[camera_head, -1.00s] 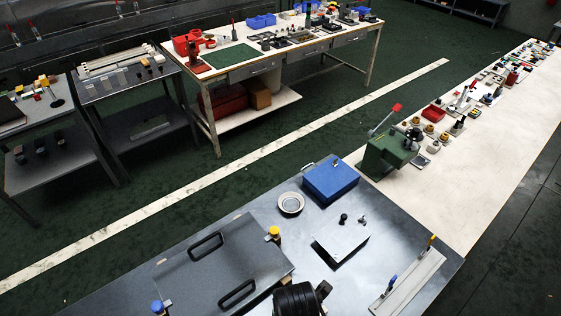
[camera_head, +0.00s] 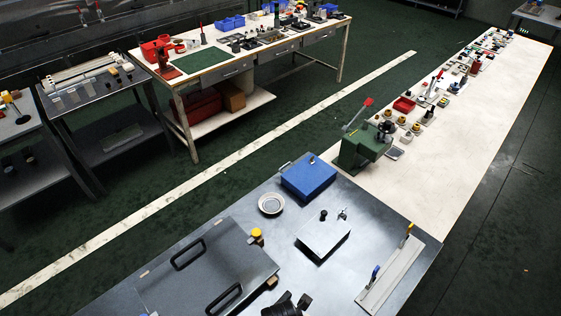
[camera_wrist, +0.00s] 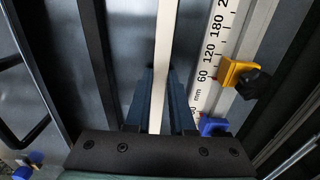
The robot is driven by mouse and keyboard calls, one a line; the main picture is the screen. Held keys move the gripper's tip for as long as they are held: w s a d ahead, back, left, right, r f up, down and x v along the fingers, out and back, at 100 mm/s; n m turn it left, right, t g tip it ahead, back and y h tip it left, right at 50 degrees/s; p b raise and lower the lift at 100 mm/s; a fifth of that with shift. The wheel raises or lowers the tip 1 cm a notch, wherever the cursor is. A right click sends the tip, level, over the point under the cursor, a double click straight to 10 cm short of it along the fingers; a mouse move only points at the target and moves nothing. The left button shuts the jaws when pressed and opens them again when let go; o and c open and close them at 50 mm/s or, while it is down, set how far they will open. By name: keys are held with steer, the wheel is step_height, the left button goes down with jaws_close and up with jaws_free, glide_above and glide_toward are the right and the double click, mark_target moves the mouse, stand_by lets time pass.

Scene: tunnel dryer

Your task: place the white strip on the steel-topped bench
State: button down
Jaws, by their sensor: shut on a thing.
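The white strip (camera_wrist: 164,45) is long and narrow. In the wrist view it stands between the two blue-grey fingers of my gripper (camera_wrist: 161,88) and runs on to the top edge. My gripper is shut on it. The strip's lower end is hidden by the gripper. In the head view only a black part of my arm shows at the bottom edge, and I cannot make out the held strip there. The steel-topped bench (camera_head: 385,222) fills the foreground of the head view, with bare metal between the things on it.
In the wrist view a millimetre scale (camera_wrist: 210,75) with yellow and blue sliders lies right of the strip.

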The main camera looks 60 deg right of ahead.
steer(key=shift+f, duration=0.1)
steer(key=c, duration=0.8)
jaws_free()
steer(key=shift+o, duration=0.2)
step_height(320, 180, up, 12)
